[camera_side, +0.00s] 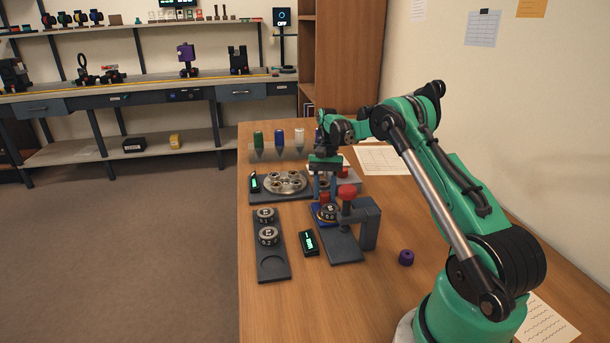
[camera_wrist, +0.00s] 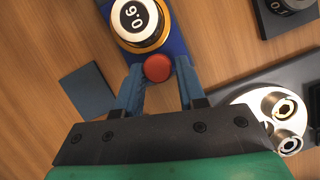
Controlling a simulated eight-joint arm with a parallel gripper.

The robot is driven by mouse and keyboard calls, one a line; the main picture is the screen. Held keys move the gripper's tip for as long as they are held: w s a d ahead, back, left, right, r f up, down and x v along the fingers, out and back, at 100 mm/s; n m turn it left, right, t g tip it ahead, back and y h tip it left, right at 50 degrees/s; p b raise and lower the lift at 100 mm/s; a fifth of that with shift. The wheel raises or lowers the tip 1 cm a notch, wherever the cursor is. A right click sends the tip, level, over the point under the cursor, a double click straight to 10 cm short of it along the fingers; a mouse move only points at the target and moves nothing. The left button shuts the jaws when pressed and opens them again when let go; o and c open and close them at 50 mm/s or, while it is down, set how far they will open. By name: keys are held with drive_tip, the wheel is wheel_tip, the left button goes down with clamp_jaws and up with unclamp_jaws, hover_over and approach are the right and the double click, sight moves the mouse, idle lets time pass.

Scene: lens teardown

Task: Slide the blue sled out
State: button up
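The blue sled (camera_side: 315,209) lies at the far end of a grey clamp stand (camera_side: 342,247). It carries a gold-rimmed disc with a number label (camera_side: 328,212), also seen in the wrist view (camera_wrist: 140,18). In the wrist view the sled (camera_wrist: 172,42) reaches toward my gripper and has a round red knob (camera_wrist: 157,68) at its near end. My gripper (camera_wrist: 161,72) points down at the knob, its blue fingers apart on either side. A gap shows at the right finger; contact at the left finger is unclear. In the side view my gripper (camera_side: 325,194) is beyond the disc.
A red-topped post (camera_side: 347,191) stands on the clamp stand. A dark tray with two discs (camera_side: 282,272) and a small display box (camera_side: 309,243) lie left. A round metal holder (camera_side: 285,181) stands behind. A purple knob (camera_side: 406,257) lies on clear table at right.

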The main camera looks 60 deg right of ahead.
drive_tip(key=o, duration=0.4)
drive_tip(key=shift+c, duration=0.2)
drive_tip(key=v, duration=0.5)
drive_tip(key=shift+w+d+r, duration=0.1)
drive_tip(key=shift+r, duration=0.2)
